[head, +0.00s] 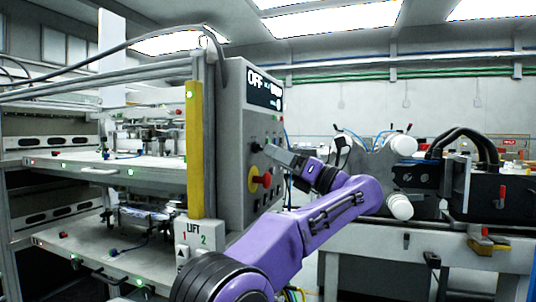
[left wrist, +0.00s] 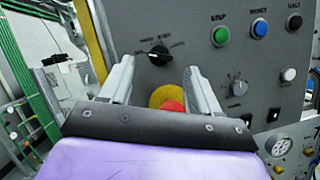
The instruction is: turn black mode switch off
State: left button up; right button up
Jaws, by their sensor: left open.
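The black mode switch (left wrist: 159,54) is a round knob with a pale pointer mark on the grey control panel (left wrist: 205,62). In the left wrist view it lies just beyond and between the fingertips of my left gripper (left wrist: 158,68). The fingers are apart and nothing is between them; contact with the knob cannot be made out. In the head view my purple left arm reaches to the panel, with the left gripper (head: 270,150) beside the dark knob (head: 256,147). The panel's display (head: 264,88) shows "OFF" and further text too small to read. My right gripper is not in view.
A red emergency button (left wrist: 172,106) on a yellow base sits just below the switch, partly hidden by my gripper. Green (left wrist: 220,35), blue (left wrist: 259,28) and black (left wrist: 294,22) buttons and a grey knob (left wrist: 237,87) lie to the right. A yellow post (head: 194,150) stands left of the panel.

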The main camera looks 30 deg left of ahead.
pick_arm(q)
jog(key=v, duration=0.7)
jog(key=shift+r, duration=0.1)
